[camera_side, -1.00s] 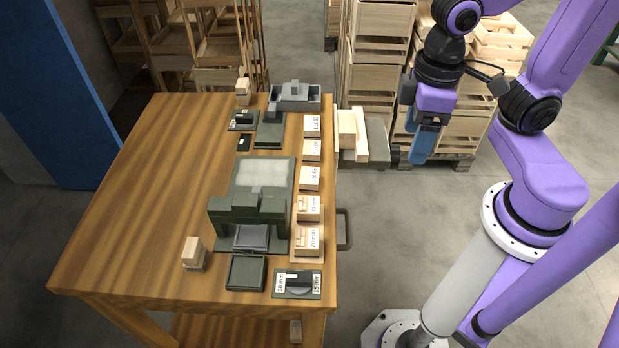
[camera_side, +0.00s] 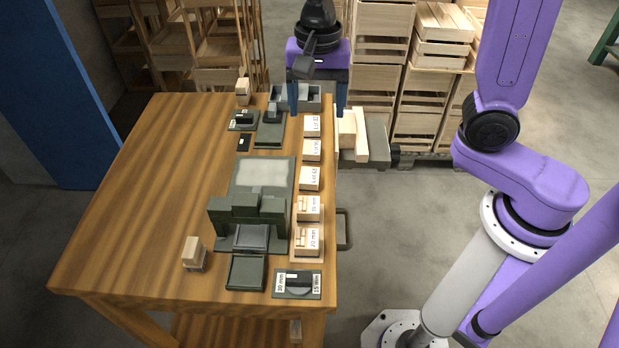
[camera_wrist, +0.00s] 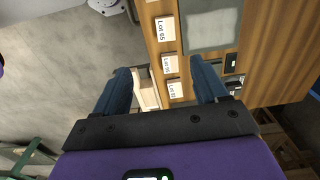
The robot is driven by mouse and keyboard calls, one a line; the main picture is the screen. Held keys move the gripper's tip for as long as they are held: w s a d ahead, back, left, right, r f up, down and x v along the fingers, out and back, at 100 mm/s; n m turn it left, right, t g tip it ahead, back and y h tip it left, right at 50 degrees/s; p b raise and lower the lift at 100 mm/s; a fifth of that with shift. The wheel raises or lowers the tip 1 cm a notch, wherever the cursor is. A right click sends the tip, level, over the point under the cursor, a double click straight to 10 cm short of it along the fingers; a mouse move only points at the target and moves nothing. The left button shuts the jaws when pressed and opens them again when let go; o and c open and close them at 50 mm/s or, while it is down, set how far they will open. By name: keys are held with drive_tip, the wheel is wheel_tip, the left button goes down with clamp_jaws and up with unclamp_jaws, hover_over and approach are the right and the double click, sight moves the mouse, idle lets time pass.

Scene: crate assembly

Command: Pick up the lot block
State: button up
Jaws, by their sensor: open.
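Several light wooden blocks with white labels stand in a row along the table's right edge. In the wrist view three labels begin with "Lot": a larger one (camera_wrist: 165,33), a middle one (camera_wrist: 169,65) and a far one (camera_wrist: 175,90). In the side view they appear as the near lot block (camera_side: 310,178), the middle lot block (camera_side: 311,151) and the far lot block (camera_side: 312,126). My gripper (camera_side: 317,100) is open and empty above the table's back right corner, near the far lot block. Its blue fingers (camera_wrist: 160,72) are spread wide apart, touching no block.
Two wooden blocks marked in mm (camera_side: 309,208) stand nearer the front. A dark green press (camera_side: 248,208) is left of the row. A grey tray (camera_side: 283,91) is partly hidden behind my gripper. A wooden piece on a grey stand (camera_side: 377,140) is beside the table. The table's left side is mostly clear.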

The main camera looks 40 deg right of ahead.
hover_over(309, 174)
drive_tip(key=shift+m, duration=0.3)
drive_tip(key=f, duration=1.2)
drive_tip(key=shift+s+d, duration=0.25)
drive_tip(key=shift+s, duration=0.15)
drive_tip(key=shift+w+a+f, duration=0.1)
drive_tip(key=shift+w+f, duration=0.1)
drive_tip(key=shift+f, duration=1.15)
drive_tip(key=shift+w+a+f, duration=0.1)
drive_tip(key=shift+w+f, duration=0.1)
drive_tip(key=shift+f, duration=1.15)
drive_tip(key=c, duration=1.1)
